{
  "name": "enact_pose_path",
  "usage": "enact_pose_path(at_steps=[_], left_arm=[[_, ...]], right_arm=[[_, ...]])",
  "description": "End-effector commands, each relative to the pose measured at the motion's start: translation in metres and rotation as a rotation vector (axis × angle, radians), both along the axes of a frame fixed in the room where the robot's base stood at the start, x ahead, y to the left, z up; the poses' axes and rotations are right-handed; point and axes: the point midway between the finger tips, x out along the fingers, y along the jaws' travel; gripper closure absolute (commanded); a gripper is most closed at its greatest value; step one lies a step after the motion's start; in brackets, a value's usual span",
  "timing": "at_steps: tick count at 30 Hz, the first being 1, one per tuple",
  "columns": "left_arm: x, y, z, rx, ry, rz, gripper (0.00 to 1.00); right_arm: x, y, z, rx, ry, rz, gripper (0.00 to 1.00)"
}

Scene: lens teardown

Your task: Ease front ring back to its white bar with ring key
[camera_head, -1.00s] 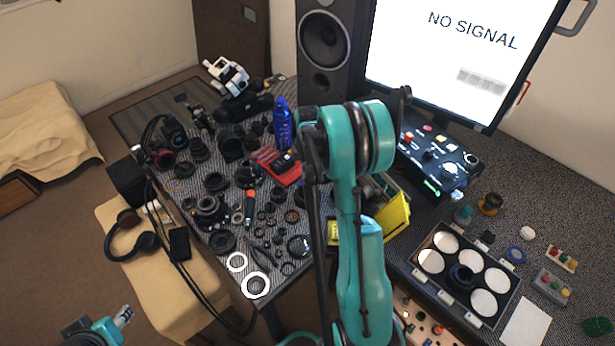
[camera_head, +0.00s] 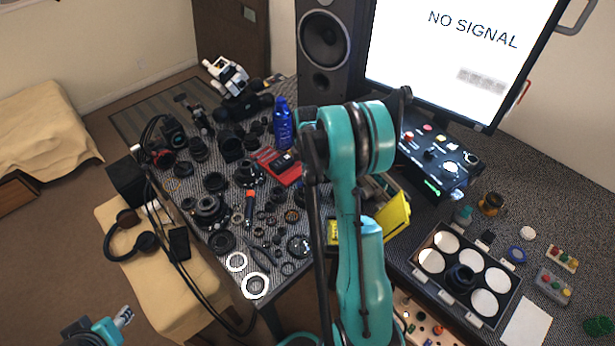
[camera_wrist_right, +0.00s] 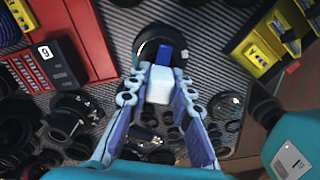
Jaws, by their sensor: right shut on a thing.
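My right gripper (camera_wrist_right: 160,82) is shut on a white and blue tool, the ring key (camera_wrist_right: 159,88). The key's blue end reaches over a dark round lens part with a ring-like rim (camera_wrist_right: 147,45), at the top middle of the right wrist view. I cannot tell if the key touches the rim, and I cannot make out a white bar on it. In the head view my right arm covers the gripper and key. My left gripper (camera_head: 123,316) is at the lower left, off the table and empty; its jaw opening is too small to judge.
A red case (camera_wrist_right: 58,62) lies left of the lens part and yellow bins (camera_wrist_right: 265,52) lie right. Loose rings and lens parts crowd the table. A blue bottle (camera_head: 282,122) and a speaker (camera_head: 327,45) stand behind. A tray with white discs (camera_head: 433,261) is at right.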

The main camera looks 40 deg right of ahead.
Motion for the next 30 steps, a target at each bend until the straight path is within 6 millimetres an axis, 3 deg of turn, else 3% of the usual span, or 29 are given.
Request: enact_pose_path(at_steps=[30], left_arm=[[0.0,0.0,-0.01,0.0,0.0,0.0,0.6]], right_arm=[[0.0,0.0,-0.011,0.0,0.0,0.029,1.0]])
